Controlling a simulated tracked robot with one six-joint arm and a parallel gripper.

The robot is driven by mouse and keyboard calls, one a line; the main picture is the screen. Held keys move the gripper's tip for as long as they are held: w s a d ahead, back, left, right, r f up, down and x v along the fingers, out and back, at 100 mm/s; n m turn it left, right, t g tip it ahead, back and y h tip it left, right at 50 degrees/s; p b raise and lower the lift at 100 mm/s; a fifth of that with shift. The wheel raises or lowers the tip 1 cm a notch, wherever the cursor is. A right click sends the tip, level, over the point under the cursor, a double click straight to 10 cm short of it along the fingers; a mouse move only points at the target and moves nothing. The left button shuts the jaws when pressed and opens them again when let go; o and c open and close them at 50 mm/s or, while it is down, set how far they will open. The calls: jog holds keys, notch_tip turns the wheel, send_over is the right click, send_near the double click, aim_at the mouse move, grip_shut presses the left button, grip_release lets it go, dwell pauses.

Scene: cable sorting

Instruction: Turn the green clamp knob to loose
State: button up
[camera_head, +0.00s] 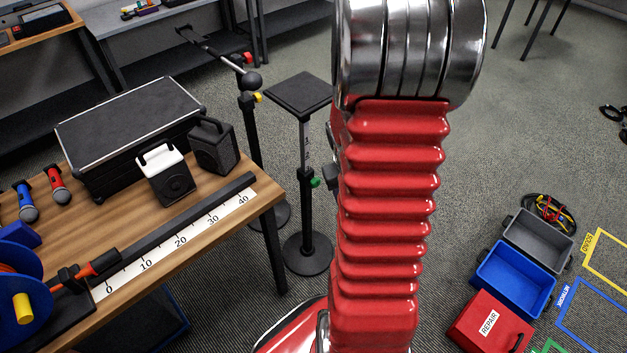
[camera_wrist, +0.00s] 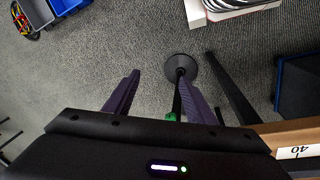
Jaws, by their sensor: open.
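The green clamp knob (camera_head: 315,182) sits on the side of the dark pole of a stand with a square top plate (camera_head: 300,92) and a round base (camera_head: 307,253). In the wrist view the green knob (camera_wrist: 171,117) shows low between the fingers, partly cut off by my gripper's dark body. The pole runs up from it to the round base (camera_wrist: 181,66). My gripper (camera_wrist: 160,80) is open, with two purple fingers spread apart. The knob lies nearer the right finger, and I see no contact.
A second stand (camera_head: 252,140) with a boom arm is just behind left. The wooden table (camera_head: 262,205) with a ruler strip, case and speakers is left. Blue (camera_head: 513,278), grey and red boxes lie on the right floor. The carpet (camera_head: 550,140) beyond is mostly clear.

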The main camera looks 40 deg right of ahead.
jog(key=s+d+f, duration=0.1)
jog(key=d+f, duration=0.6)
jog(key=f, duration=0.2)
jog(key=n+t+y, duration=0.3)
jog(key=n+t, duration=0.2)
jog(key=t, duration=1.3)
send_near(318, 184)
jog(key=s, duration=0.5)
jog(key=shift+w+r, duration=0.1)
jog(key=shift+r, duration=0.05)
jog(key=shift+w, duration=0.1)
jog(key=w, duration=1.3)
jog(key=shift+w+a, duration=0.25)
jog(key=shift+w, duration=0.05)
